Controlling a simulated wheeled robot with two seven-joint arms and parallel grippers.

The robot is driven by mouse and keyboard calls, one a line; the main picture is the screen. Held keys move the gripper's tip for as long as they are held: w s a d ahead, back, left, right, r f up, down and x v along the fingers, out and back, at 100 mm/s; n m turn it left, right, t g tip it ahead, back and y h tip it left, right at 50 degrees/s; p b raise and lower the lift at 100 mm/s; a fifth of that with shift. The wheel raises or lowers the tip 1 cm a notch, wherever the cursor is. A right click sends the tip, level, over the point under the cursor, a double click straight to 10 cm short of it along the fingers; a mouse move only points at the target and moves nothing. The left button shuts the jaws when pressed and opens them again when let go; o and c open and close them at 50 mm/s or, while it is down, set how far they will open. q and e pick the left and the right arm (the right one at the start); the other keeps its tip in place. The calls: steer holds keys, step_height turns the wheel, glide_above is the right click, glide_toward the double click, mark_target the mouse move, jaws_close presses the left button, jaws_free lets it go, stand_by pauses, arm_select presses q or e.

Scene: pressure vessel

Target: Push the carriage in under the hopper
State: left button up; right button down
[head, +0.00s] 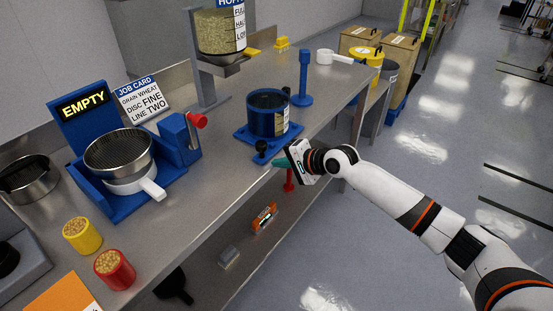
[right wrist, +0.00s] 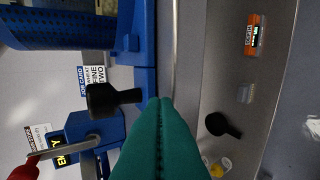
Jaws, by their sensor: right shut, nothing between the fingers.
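The carriage (head: 246,137) is a blue plate on the steel bench carrying a blue see-through cylinder (head: 268,115), with a black knob (head: 261,146) at its near side. The hopper (head: 220,32), full of grain, hangs on a grey stand behind and left of it; the carriage stands in front of it, not under it. My right gripper (head: 277,164) has teal fingers, shut and empty, just in front of the carriage by the bench edge. In the right wrist view the fingertips (right wrist: 160,103) are close to the blue plate (right wrist: 144,45), beside the knob (right wrist: 112,98); contact cannot be told.
A blue post (head: 303,75) stands behind the carriage, a white scoop (head: 333,57) farther back. At left are a sieve on a blue stand (head: 120,155), a red-knobbed blue block (head: 180,138) and yellow (head: 82,236) and red (head: 114,269) grain cups. A lower shelf holds an orange device (head: 264,217).

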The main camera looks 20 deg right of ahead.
arm_select(q)
steer(key=shift+d+r, duration=0.1)
steer(key=shift+d, duration=0.1)
arm_select(e)
steer(key=shift+w+a, duration=0.45)
steer(key=shift+w, duration=0.2)
